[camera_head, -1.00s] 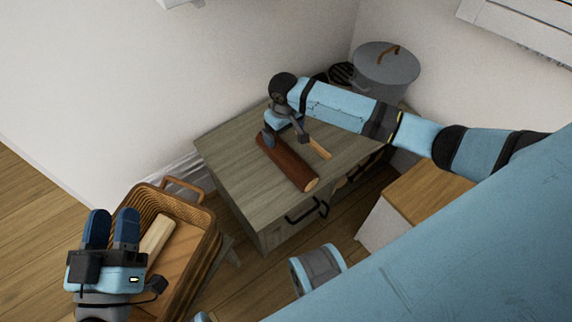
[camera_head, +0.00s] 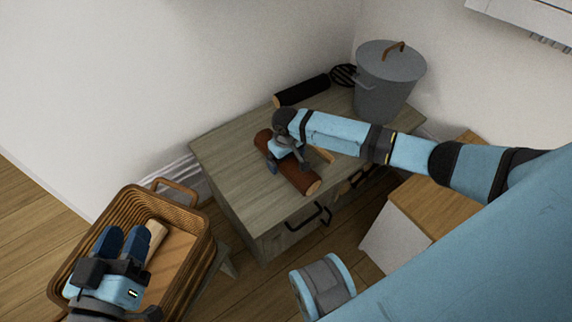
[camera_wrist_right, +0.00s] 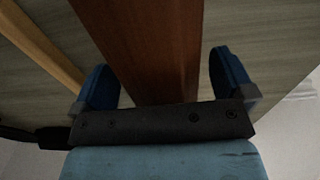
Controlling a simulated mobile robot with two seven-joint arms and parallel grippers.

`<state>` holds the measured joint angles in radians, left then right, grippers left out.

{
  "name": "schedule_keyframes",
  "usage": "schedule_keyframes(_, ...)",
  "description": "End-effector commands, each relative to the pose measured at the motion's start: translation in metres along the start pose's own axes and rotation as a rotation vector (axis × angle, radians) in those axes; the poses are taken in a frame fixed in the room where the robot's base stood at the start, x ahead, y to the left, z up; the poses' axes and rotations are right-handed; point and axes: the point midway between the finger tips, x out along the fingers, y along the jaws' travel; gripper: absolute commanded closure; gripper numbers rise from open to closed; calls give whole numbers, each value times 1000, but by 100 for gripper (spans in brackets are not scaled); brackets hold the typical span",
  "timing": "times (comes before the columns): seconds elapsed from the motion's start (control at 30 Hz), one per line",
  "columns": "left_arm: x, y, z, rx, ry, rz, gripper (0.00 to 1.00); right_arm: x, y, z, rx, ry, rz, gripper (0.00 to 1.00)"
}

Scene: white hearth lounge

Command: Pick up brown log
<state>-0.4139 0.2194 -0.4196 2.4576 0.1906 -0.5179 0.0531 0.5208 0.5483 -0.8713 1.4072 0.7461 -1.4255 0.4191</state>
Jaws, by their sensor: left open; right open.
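The brown log (camera_head: 299,177) lies on the grey wooden cabinet top (camera_head: 232,165), its pale cut end toward the front edge. My right gripper (camera_head: 288,164) is over the log, one finger on each side. In the right wrist view the log (camera_wrist_right: 150,45) runs between the two blue fingertips (camera_wrist_right: 162,82), with gaps at both sides; the gripper is open. My left gripper (camera_head: 122,245) is open and empty over the wicker basket (camera_head: 203,225).
A pale log lies in the basket (camera_head: 156,236). A black log (camera_head: 302,90) and a grey lidded bin (camera_head: 390,80) are at the cabinet's back. A thin wooden-handled tool (camera_wrist_right: 40,45) lies beside the brown log. A wood-topped box (camera_head: 430,205) stands at right.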

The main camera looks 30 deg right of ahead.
Motion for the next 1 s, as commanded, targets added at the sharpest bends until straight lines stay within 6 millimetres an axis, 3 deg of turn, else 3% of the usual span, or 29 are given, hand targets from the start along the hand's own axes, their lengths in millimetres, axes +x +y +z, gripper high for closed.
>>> schedule_keyframes(0.3,0,0,5,-1,-22,3,57,6,0,0,0,1,0,0)
schedule_keyframes(0.37,0,0,5,-1,-22,3,57,6,0,0,0,1,0,12)
schedule_keyframes(0.6,0,-1,6,0,-22,3,57,6,0,0,0,1,0,67)
schedule_keyframes(0.67,0,0,5,0,-22,3,57,5,0,-1,0,4,-1,77)
schedule_keyframes(1.0,0,0,3,1,-18,2,57,0,0,-1,0,4,-1,77)
